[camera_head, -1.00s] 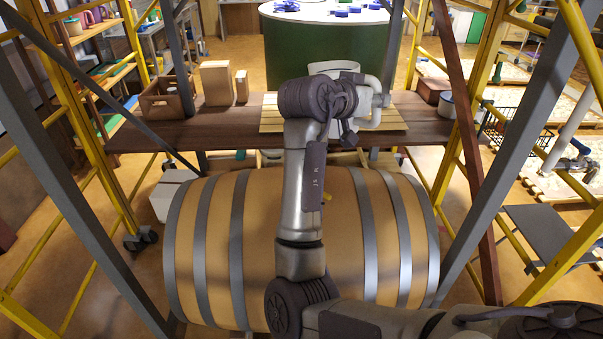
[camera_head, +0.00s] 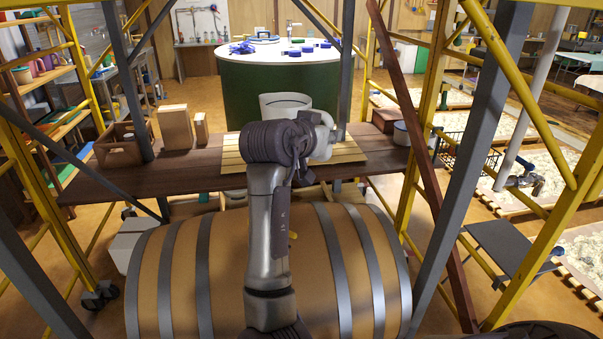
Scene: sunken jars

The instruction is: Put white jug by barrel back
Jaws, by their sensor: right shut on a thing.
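The white jug (camera_head: 285,101) is at the middle of the dark plank shelf, over the slatted wooden mat (camera_head: 350,151). Its round rim shows, but my right arm hides most of its body. My right gripper (camera_head: 306,158) is at the jug's near right side, shut on it; the fingers are mostly hidden behind my wrist. I cannot tell whether the jug's base touches the mat. The big wooden barrel (camera_head: 330,262) lies on its side below, in front of the shelf. My left gripper is out of view.
On the shelf (camera_head: 195,170) stand a wooden crate (camera_head: 118,150) and two tan boxes (camera_head: 175,127) at left, and a grey pot (camera_head: 402,133) at right. Grey posts and yellow scaffold frames (camera_head: 425,110) flank the space. A green round vat (camera_head: 235,90) stands behind.

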